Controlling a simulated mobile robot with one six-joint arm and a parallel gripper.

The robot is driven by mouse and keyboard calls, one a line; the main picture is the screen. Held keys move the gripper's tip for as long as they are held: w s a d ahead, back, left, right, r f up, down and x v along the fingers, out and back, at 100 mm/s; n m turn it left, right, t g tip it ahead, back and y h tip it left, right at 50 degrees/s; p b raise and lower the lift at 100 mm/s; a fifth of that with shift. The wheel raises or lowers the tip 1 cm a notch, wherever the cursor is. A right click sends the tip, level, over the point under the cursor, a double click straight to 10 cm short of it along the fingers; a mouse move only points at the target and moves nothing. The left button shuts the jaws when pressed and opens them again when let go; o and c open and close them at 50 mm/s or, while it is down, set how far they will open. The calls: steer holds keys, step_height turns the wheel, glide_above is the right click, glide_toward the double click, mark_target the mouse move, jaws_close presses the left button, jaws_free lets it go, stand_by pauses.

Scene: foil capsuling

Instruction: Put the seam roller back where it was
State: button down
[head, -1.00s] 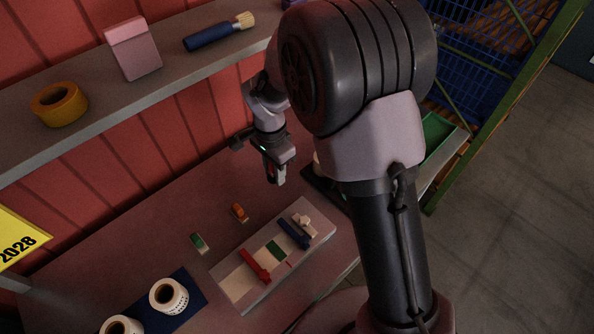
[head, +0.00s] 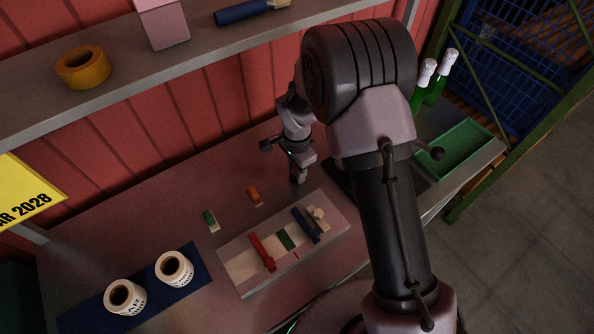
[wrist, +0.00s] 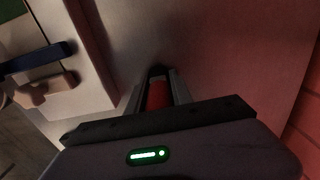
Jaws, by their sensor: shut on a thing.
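My gripper (head: 298,176) is low over the worktable, just beyond the far edge of the pale tray (head: 240,288). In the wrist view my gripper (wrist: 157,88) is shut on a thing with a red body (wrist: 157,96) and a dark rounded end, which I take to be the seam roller. Most of it is hidden between the fingers, and I cannot tell whether it touches the table. The tray holds a red tool (head: 262,252), a green block (head: 285,240), a dark blue tool (head: 306,225) and a pale wooden piece (head: 319,218).
An orange piece (head: 255,196) and a green piece (head: 210,220) lie left of my gripper. Two white rolls (head: 174,268) stand on a blue mat (head: 203,290). A green bin (head: 460,150) and green bottles (head: 436,85) are at the right. The shelf (head: 190,68) overhangs behind.

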steer(key=c, duration=1.1)
jaws_free()
step_height(320, 180, up, 8)
steer(key=shift+d+r+p, duration=0.1)
steer(key=shift+r+p, duration=0.1)
steer(key=shift+p, duration=0.85)
steer(key=s+d+r+n+t+y, duration=0.1)
steer(key=s+d+r, duration=0.2)
steer(key=r, duration=0.5)
steer(key=s+d+r+n+t, duration=0.1)
steer(key=s+d+r, duration=0.1)
steer(key=r, duration=0.6)
steer(key=s+d+r+n+t, duration=0.1)
steer(key=s+r, duration=0.1)
steer(key=s, duration=0.4)
steer(key=s+d+r+n+t, duration=0.1)
steer(key=s+d+r+n, duration=0.1)
steer(key=s, duration=0.4)
steer(key=s+d+r+n+t+y, duration=0.1)
steer(key=s+d+r, duration=0.1)
steer(key=s+r, duration=0.2)
steer(key=shift+s+r+n+t, duration=0.25)
steer(key=shift+s+n+t, duration=0.15)
steer(key=shift+s, duration=0.7)
